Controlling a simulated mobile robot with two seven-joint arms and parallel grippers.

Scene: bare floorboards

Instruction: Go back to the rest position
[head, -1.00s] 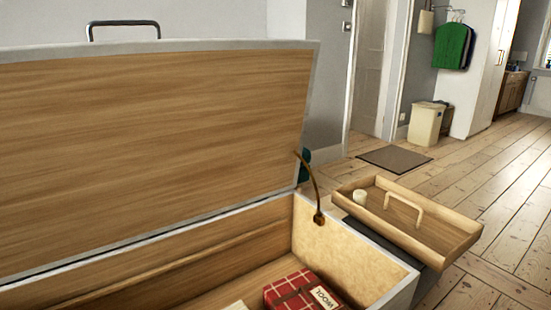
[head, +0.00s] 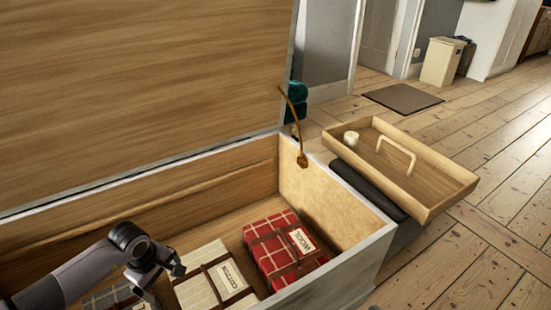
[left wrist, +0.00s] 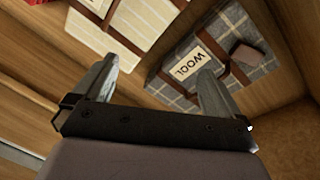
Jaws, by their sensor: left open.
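My left gripper (head: 165,285) hangs over the open chest (head: 345,262) at the lower left of the head view. In the left wrist view its two fingers (left wrist: 158,82) are spread apart with nothing between them. Below them lie a grey plaid bundle (left wrist: 203,42) with a WOOL label and a cream striped bundle (left wrist: 128,30). In the head view the cream bundle, labelled COTTON (head: 212,272), lies beside a red plaid WOOL bundle (head: 272,240). The grey bundle is mostly hidden behind my arm there. My right gripper is not in view.
The chest's raised lid (head: 140,90) stands at the back, with a strap (head: 293,120) at its right end. A wooden tray (head: 440,180) holding a small white candle-like object (head: 351,139) is right of the chest. A mat (head: 403,98) and bin (head: 441,62) stand farther back. Floor at right is clear.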

